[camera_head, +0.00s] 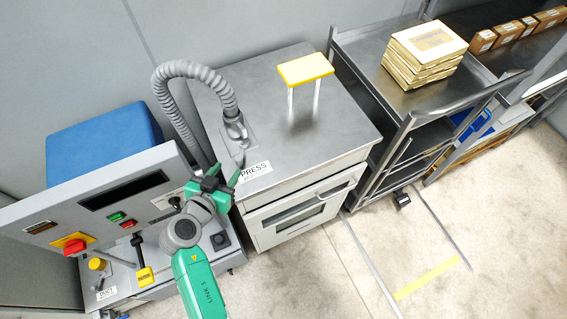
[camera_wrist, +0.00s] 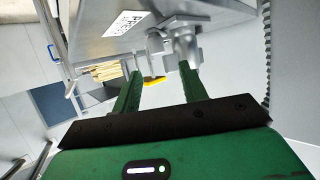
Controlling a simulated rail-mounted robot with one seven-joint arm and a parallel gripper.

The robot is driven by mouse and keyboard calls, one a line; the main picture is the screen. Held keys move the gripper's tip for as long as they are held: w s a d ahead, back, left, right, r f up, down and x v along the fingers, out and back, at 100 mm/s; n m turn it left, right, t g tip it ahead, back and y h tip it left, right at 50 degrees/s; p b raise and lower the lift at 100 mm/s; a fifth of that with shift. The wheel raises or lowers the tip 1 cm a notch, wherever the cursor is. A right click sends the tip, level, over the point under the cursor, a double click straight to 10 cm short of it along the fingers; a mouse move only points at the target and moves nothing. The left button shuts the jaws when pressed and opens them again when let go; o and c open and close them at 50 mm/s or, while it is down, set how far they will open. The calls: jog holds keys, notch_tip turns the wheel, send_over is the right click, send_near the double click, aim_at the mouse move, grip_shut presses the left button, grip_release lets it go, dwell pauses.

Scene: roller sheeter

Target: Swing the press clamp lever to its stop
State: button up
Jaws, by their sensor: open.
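The press cabinet (camera_head: 270,130) has a grey metal top and a white PRESS label (camera_head: 255,171) at its front left corner. Small grey metal fittings (camera_head: 238,138) stand behind the label, at the end of the ribbed hose. I take the clamp lever to be among them, but its shape is unclear. My gripper (camera_head: 227,174) is beside this corner, left of the label. In the wrist view my open green fingers (camera_wrist: 160,74) point toward the metal fittings (camera_wrist: 184,46) beside the PRESS label (camera_wrist: 125,22). No contact is clear, and nothing shows between the fingers.
A yellow-topped stand (camera_head: 305,68) on two pale posts rises from the cabinet top. The ribbed hose (camera_head: 190,75) arches behind my gripper. A control panel (camera_head: 110,200) with buttons stands close on the left. A cart (camera_head: 385,75) with stacked boxes is right. Floor in front is clear.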

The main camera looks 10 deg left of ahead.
aim_at(237, 162)
jog(key=shift+s+d+f, duration=0.15)
jog(key=shift+f, duration=0.45)
jog(key=shift+w+f, duration=0.1)
jog(key=shift+w, duration=0.25)
jog(key=x, duration=0.7)
jog(key=shift+d, duration=0.1)
grip_shut()
